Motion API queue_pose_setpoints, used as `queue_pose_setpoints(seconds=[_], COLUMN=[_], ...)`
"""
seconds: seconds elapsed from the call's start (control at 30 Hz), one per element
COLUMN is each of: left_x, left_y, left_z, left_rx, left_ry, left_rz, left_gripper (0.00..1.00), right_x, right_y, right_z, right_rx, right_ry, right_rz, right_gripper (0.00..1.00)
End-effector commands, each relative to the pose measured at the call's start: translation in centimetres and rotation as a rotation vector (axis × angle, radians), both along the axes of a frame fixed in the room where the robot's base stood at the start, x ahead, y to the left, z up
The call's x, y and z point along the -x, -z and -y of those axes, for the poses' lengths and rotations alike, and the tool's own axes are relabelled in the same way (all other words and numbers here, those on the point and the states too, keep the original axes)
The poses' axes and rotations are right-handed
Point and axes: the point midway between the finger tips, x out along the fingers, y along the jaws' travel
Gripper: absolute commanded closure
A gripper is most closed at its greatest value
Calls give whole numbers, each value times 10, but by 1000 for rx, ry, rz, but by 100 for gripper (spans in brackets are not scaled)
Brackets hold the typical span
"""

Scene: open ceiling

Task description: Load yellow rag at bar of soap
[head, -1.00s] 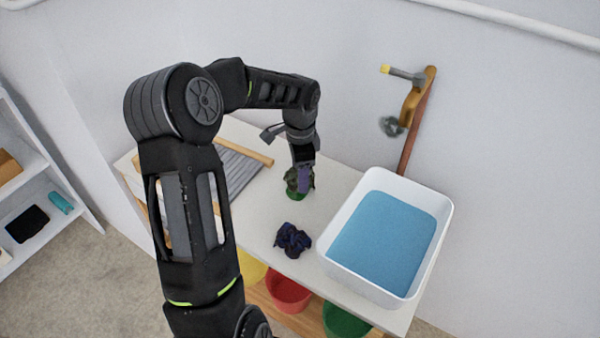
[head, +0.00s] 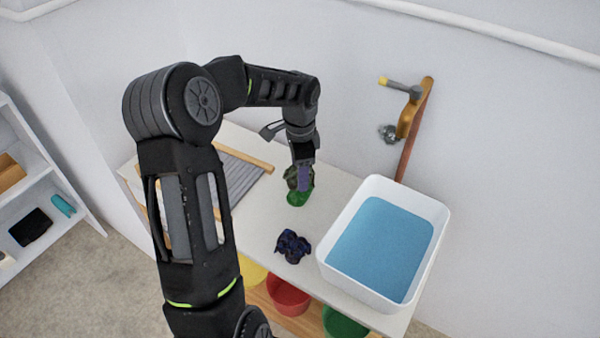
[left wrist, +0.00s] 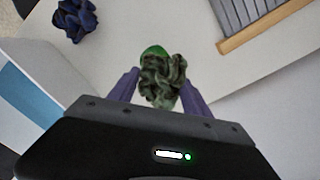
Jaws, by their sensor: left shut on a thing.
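My left gripper (head: 303,184) is shut on a crumpled olive-green rag (left wrist: 163,80) and holds it at a green piece (head: 299,198) that looks like the bar of soap. In the left wrist view the rag sits between the two purple fingers of the gripper (left wrist: 160,88), and the green soap (left wrist: 153,51) shows just beyond it. The rag looks olive rather than plain yellow. Whether rag and soap touch is hard to tell. My right gripper is not in view.
A dark blue crumpled rag (head: 292,246) lies on the white counter (head: 262,215). A white basin of blue water (head: 440,215) stands at the right. A grey washboard (head: 238,170) lies behind my arm. Red (head: 288,295) and green (head: 345,322) buckets sit below the counter.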

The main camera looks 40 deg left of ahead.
Motion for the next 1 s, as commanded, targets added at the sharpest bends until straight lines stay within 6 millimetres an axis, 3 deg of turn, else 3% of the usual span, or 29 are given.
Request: queue_pose_setpoints(seconds=[0.4, 1.0], left_x=[-1, 0], left_y=[-36, -35], left_z=[0, 0], left_rx=[-1, 0], left_ry=[0, 0], left_rz=[2, 1], left_gripper=[76, 76], right_x=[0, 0], right_y=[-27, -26], right_z=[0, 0], right_rx=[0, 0], right_ry=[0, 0], right_rz=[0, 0], right_gripper=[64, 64])
